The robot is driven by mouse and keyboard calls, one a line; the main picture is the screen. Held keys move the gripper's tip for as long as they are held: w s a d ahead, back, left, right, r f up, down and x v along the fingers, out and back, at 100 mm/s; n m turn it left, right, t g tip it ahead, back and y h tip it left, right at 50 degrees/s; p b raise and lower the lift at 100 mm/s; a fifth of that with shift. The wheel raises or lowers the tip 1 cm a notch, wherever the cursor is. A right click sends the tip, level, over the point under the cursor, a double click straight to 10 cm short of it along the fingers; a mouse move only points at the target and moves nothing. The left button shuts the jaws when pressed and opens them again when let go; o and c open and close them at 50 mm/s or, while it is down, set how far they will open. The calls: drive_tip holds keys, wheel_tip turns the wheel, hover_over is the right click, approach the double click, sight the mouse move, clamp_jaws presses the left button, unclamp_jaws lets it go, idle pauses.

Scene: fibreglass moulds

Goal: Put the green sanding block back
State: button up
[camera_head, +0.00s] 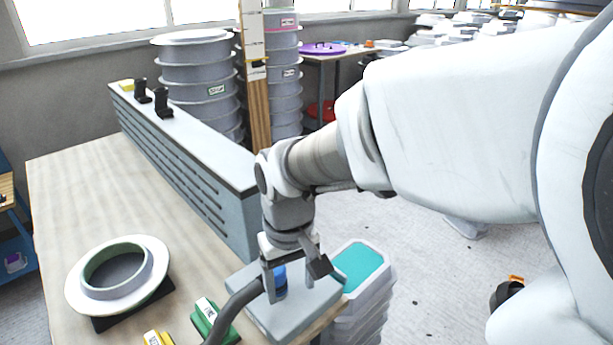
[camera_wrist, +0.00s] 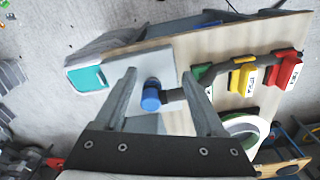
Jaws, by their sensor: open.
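The green block (camera_head: 216,322) with a white label sits on the wooden bench, left of the grey plate (camera_head: 262,318). In the wrist view the green block (camera_wrist: 204,73) is partly hidden behind the right finger. My gripper (camera_head: 294,277) is open over the grey plate, with its fingers pointing down. In the wrist view my gripper (camera_wrist: 159,72) has nothing gripped between its fingertips. A blue cylinder (camera_wrist: 151,97) on a dark hose shows between the fingers. I cannot tell whether a finger touches it.
A yellow block (camera_head: 157,339) and a red block (camera_wrist: 286,71) lie in line with the green one. The dark hose (camera_head: 232,306) passes close by them. A white ring mould (camera_head: 78,290) lies left. A long grey slotted unit (camera_head: 190,165) stands behind. A teal-topped stack (camera_head: 358,266) stands right.

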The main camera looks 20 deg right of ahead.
drive_tip(key=s+d+r+m+t, duration=0.1)
drive_tip(key=s+d+r+t, duration=0.3)
drive_tip(key=s+r, duration=0.3)
wheel_tip(320, 180, up, 2)
drive_tip(key=shift+r+m+t, duration=0.25)
drive_tip(key=shift+m+t, duration=0.05)
drive_tip(key=shift+t, duration=0.2)
